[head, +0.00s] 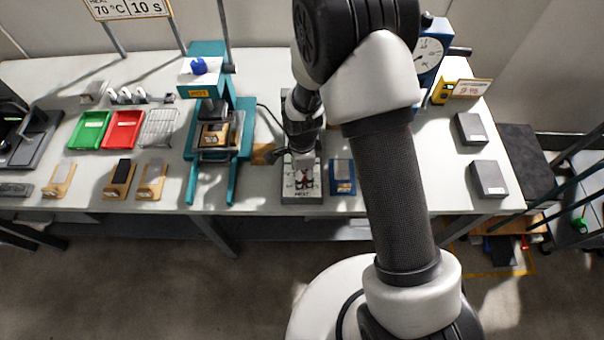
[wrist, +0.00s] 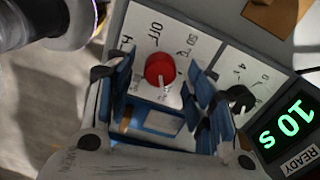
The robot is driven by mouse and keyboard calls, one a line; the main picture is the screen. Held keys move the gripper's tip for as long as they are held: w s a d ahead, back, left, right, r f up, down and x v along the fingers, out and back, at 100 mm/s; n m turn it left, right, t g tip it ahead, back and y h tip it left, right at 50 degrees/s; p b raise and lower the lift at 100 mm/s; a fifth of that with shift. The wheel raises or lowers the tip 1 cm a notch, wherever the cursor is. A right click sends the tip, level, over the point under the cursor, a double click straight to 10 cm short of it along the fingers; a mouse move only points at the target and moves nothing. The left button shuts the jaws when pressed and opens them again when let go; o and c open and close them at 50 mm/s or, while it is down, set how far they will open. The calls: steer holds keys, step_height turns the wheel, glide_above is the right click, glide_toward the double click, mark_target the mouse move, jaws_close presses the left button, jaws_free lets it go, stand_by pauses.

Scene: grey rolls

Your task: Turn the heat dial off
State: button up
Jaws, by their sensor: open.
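The red heat dial (wrist: 159,70) sits on a pale panel (wrist: 140,25) with printed "OFF" and "50 °C" marks around it. A small pale mark shows on the dial's lower side in the wrist view, away from "OFF". My gripper (wrist: 160,78) is open, with its blue-padded fingers apart on the left and right of the dial. I cannot tell whether either finger touches it. In the head view my gripper (head: 303,158) is over the grey control box (head: 301,196) at the table's front edge, and partly covers the dial.
A black knob (wrist: 241,97) and a green "10 s" READY display (wrist: 287,130) lie to the dial's right. In the head view, a blue stand (head: 342,187) is close on the box's right and a teal press (head: 245,120) stands left. Table right of my arm is partly clear.

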steer(key=shift+f, duration=0.15)
steer(key=c, duration=1.1)
